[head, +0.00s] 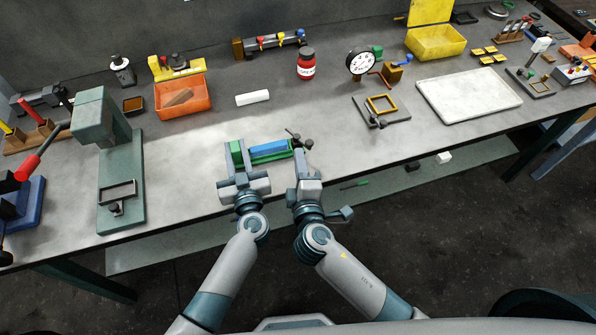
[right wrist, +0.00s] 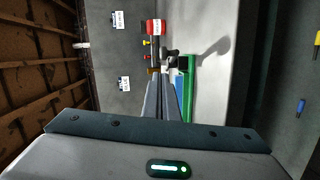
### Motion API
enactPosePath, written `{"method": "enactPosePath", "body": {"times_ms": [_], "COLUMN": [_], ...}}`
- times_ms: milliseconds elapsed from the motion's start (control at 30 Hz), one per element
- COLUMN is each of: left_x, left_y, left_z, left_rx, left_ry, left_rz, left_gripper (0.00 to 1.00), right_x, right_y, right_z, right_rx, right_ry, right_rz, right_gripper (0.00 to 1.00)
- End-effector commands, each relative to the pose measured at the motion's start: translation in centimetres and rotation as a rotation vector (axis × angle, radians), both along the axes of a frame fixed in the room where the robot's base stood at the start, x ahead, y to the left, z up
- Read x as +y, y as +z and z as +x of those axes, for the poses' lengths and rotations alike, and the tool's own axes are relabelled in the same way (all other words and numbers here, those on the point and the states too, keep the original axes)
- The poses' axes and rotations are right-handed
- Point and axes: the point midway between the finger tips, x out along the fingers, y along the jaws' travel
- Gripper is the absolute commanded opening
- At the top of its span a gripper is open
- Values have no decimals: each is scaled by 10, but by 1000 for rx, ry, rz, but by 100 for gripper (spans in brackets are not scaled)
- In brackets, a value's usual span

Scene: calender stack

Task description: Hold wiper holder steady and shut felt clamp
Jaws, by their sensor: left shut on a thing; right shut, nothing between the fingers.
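The wiper holder (head: 272,157) is a green channel with a blue strip (head: 268,146) along it, lying near the front edge of the bench. It also shows in the right wrist view (right wrist: 191,90). My left gripper (head: 235,158) is shut on the holder's green left end. The clamp (head: 297,139), dark with a small lever and knob, is at the holder's right end; it also shows in the right wrist view (right wrist: 171,57). My right gripper (head: 299,158) is shut and empty, its fingertips close beside the clamp. I cannot tell whether they touch it or whether the clamp is shut.
A green press (head: 120,180) stands to the left. A white block (head: 252,98), an orange bin (head: 183,97) and a red jar (head: 306,65) lie behind. A dial gauge (head: 361,64) and white tray (head: 468,97) are to the right. Bench around the holder is clear.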

Motion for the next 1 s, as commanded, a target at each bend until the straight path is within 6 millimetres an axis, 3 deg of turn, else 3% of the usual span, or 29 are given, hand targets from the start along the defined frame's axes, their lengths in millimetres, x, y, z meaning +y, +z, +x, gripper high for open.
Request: {"method": "enactPosePath", "body": {"times_ms": [300,1000], "left_x": [0,0], "left_y": [0,0], "left_z": [0,0], "left_rx": [0,0], "left_ry": [0,1], "left_rz": [-1,-1], "left_gripper": [0,0], "right_x": [-17,-24], "right_y": [-5,-7], "right_z": [17,20], "right_rx": [0,2], "right_ry": [0,54], "right_rz": [-1,-4], "right_gripper": [0,0]}}
